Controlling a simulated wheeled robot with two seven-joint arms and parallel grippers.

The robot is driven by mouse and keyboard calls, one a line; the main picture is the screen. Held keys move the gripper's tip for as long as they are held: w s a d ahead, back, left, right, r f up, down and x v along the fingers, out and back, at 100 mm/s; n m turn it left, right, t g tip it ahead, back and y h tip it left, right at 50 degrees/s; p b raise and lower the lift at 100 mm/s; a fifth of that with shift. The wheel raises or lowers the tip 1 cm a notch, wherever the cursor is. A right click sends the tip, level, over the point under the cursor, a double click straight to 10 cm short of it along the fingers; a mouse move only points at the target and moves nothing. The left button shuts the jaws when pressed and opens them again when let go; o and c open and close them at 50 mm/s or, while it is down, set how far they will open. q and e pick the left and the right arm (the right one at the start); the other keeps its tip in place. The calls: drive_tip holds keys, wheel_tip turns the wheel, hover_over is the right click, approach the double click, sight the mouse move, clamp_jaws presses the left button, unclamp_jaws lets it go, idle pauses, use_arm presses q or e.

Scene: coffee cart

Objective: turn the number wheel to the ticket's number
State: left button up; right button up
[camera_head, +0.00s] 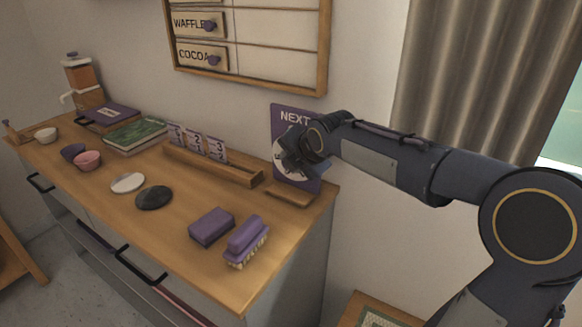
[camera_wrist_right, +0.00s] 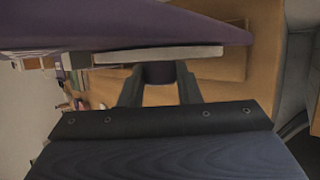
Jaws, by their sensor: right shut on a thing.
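The purple sign (camera_head: 311,184) marked "NEXT" stands upright at the cart's back right corner. Its white number wheel (camera_head: 280,168) is mostly hidden behind my right gripper (camera_head: 293,157), so the number showing cannot be read. In the right wrist view the wheel (camera_wrist_right: 158,54) is seen edge-on under the purple sign (camera_wrist_right: 120,22). My right gripper (camera_wrist_right: 159,88) is shut on a dark knob (camera_wrist_right: 158,73) at the wheel's middle. Several purple number tickets (camera_head: 195,141) stand in a wooden rail (camera_head: 215,166); their digits are small and hard to read. My left gripper is out of view.
On the wooden counter (camera_head: 185,252) are a purple sponge (camera_head: 211,227), a purple brush (camera_head: 247,240), a black disc (camera_head: 153,198), a white disc (camera_head: 128,182), bowls (camera_head: 87,161) and books (camera_head: 136,135). A menu board (camera_head: 250,40) hangs above.

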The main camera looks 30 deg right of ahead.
idle(0.4)
drive_tip(key=o, duration=1)
drive_tip(key=v, duration=0.8)
drive_tip(key=shift+f+p, duration=0.1)
drive_tip(key=shift+p, duration=0.25)
